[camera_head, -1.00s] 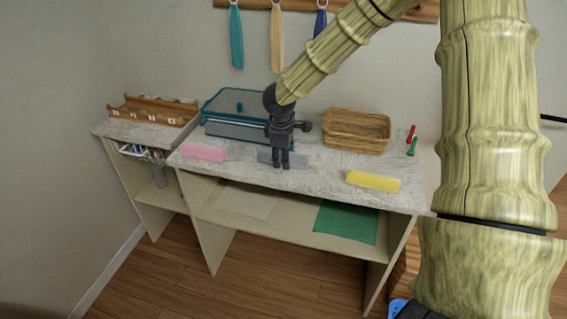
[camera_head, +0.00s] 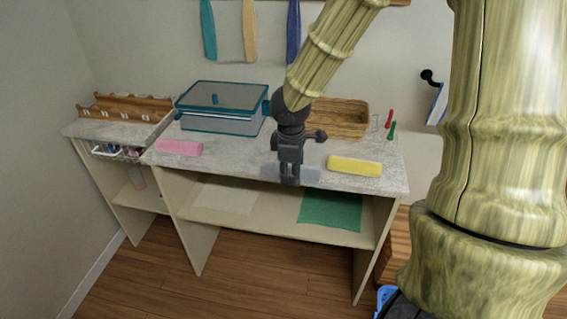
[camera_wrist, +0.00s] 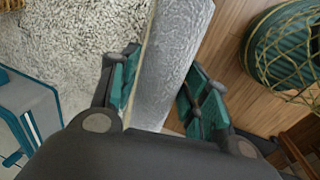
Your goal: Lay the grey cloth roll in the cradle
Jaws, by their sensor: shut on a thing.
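My gripper (camera_head: 290,180) is shut on the grey cloth roll (camera_head: 307,174), near the roll's middle. The roll is at the front edge of the counter. Its ends stick out on both sides of the fingers in the head view. In the wrist view the grey roll (camera_wrist: 170,65) lies between the two teal-padded fingers (camera_wrist: 160,95), with part of its length hidden by the gripper body.
A teal-framed clear box (camera_head: 222,108) stands between the cradle and my gripper. A pink roll (camera_head: 179,147) and yellow roll (camera_head: 354,166) lie on the counter (camera_head: 225,159). A wicker basket (camera_head: 338,118) is behind. Red and green pegs (camera_head: 391,126) stand right.

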